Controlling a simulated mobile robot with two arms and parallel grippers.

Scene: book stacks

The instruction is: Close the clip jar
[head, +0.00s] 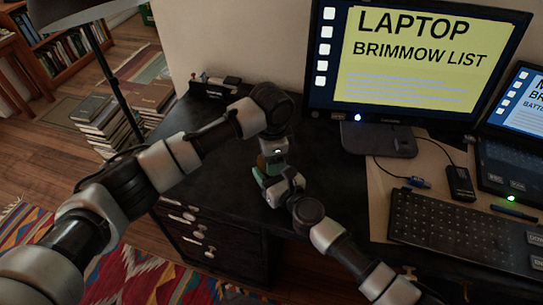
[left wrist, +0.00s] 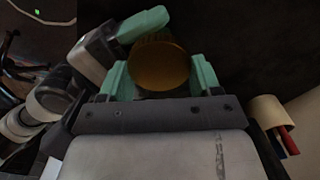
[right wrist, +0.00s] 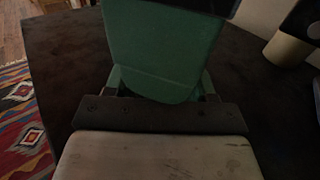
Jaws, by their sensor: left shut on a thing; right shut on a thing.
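The clip jar shows in the left wrist view as a round amber-gold top (left wrist: 160,65) between teal fingers. In the head view it is mostly hidden by my grippers, over the dark desk (head: 330,185). My left gripper (head: 272,160) comes down from above and is shut on the jar, one finger on each side. My right gripper (head: 262,178) reaches in from the lower right and is shut at the jar; it also shows in the left wrist view (left wrist: 140,24), a finger by the top's upper left edge. A broad green surface fills the right wrist view's middle, hiding its grasp. The clip cannot be made out.
A monitor (head: 420,60), keyboard (head: 465,228), laptop (head: 515,150) and small black box (head: 459,183) occupy the desk's right. A dark device (head: 215,87) lies at the back left. A pen cup (left wrist: 265,112) shows in the left wrist view. Book stacks (head: 105,120) stand on the floor.

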